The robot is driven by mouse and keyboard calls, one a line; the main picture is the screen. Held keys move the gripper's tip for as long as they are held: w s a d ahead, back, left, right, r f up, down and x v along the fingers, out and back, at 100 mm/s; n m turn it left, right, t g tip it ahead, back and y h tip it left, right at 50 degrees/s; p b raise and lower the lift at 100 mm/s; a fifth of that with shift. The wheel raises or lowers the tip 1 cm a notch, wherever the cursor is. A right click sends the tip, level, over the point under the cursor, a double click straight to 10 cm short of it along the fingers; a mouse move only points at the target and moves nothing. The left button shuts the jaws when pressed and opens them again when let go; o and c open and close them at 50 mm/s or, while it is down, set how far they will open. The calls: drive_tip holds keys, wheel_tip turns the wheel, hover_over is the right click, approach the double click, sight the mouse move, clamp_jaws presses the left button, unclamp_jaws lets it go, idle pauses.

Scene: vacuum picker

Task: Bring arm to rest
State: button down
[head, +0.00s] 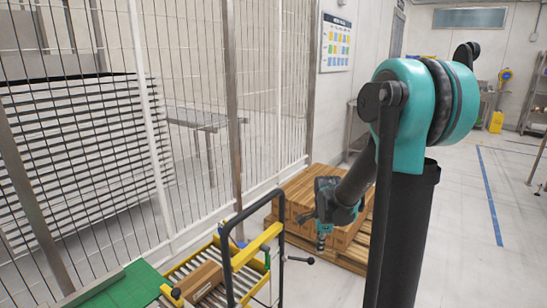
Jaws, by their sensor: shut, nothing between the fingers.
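My arm, teal and black, rises at the right of the head view and bends down toward the middle. My gripper (321,240) hangs at its far end, pointing down in front of the stacked cardboard boxes (296,198). It is small in the picture and is shut with nothing in it. It appears apart from the boxes, though the exact gap cannot be told. The forearm hides part of the stack's right side.
A roller conveyor (248,292) with a yellow and black frame stands at the lower middle, carrying a brown box (199,282). A green surface (128,288) adjoins it. A wire fence (190,120) runs along the left. The boxes sit on a wooden pallet (352,262). Floor at right is open.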

drive_tip(key=s+d+n+t, duration=0.2)
drive_tip(key=s+n+t, duration=0.1)
drive_tip(key=s+n, duration=1.3)
drive_tip(key=shift+s+d+r+n, duration=0.2)
drive_tip(key=shift+d+n, duration=0.1)
drive_tip(key=shift+n, duration=0.9)
drive_tip(key=shift+w, duration=0.1)
idle(0.6)
